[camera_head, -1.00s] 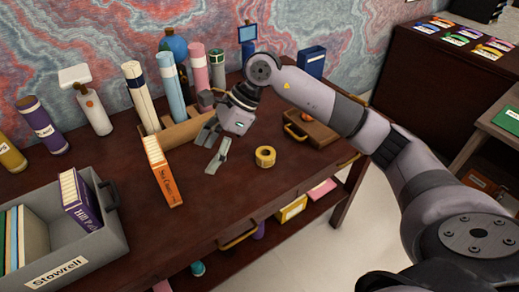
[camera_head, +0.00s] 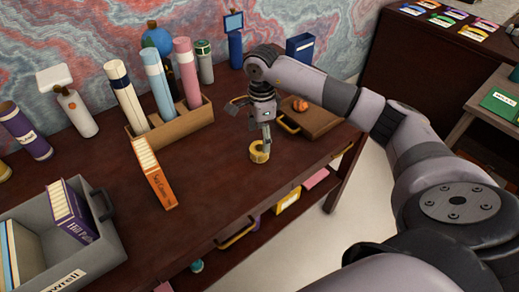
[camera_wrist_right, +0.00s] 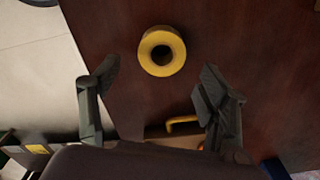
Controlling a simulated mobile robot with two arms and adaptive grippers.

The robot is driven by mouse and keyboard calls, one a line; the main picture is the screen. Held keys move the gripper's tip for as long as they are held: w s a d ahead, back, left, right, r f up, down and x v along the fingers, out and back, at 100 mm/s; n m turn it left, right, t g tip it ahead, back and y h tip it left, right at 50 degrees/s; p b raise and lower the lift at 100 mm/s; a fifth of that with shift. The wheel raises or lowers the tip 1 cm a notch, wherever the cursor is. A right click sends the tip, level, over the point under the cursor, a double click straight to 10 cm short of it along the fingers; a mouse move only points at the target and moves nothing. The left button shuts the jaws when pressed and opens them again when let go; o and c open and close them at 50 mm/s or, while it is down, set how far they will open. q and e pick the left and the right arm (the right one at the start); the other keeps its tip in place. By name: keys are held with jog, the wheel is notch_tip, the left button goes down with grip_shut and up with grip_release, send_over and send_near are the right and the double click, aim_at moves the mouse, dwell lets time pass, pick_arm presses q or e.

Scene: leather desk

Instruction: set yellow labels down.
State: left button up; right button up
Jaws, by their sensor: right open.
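The yellow labels (camera_head: 258,153) are a round roll with a dark centre hole, lying flat on the dark red desk. My right gripper (camera_head: 260,130) points down just above the roll in the head view. In the right wrist view the roll (camera_wrist_right: 162,51) lies beyond the fingertips, between the lines of the two fingers. The right gripper (camera_wrist_right: 160,78) is open with nothing between its fingers. My left gripper is not in view.
A wooden holder (camera_head: 172,130) with several tubes is behind. A wooden tray (camera_head: 315,120) with an orange object is to the right. A grey bin (camera_head: 115,255) stands front left. Bare desk lies in front of the roll.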

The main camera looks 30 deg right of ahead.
aim_at(261, 148)
jog(key=shift+f, duration=0.95)
notch_tip(261, 148, down, 4)
jog(key=shift+w+f+p, duration=0.1)
jog(key=shift+f+p, duration=0.05)
jog(key=shift+p, duration=0.6)
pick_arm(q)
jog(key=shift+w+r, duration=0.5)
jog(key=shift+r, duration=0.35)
pick_arm(e)
jog(key=c, duration=0.4)
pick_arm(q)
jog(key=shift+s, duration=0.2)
pick_arm(e)
jog(key=c, duration=0.9)
jog(key=shift+d, duration=0.1)
